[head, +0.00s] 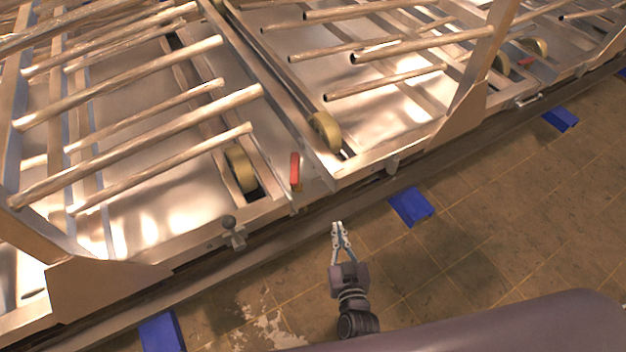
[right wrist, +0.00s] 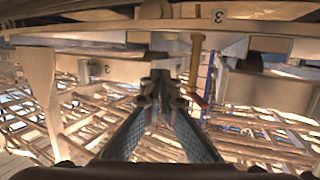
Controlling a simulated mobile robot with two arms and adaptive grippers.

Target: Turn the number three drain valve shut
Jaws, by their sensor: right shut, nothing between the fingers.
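A red handle (head: 295,168), which looks like a valve lever, stands upright near the edge of the metal frame in the head view. Another red handle (head: 526,61) shows farther off at the upper right. In the right wrist view, a label reading 3 (right wrist: 219,15) is on a beam. My left gripper is out of view.
Metal racks with several protruding rods (head: 150,125) fill the upper left. Tan wheels (head: 242,168) sit within the frame. A long rail (head: 230,265) runs along its near edge. Blue blocks (head: 412,206) lie on the brown tiled floor (head: 480,220), which is otherwise open at the right.

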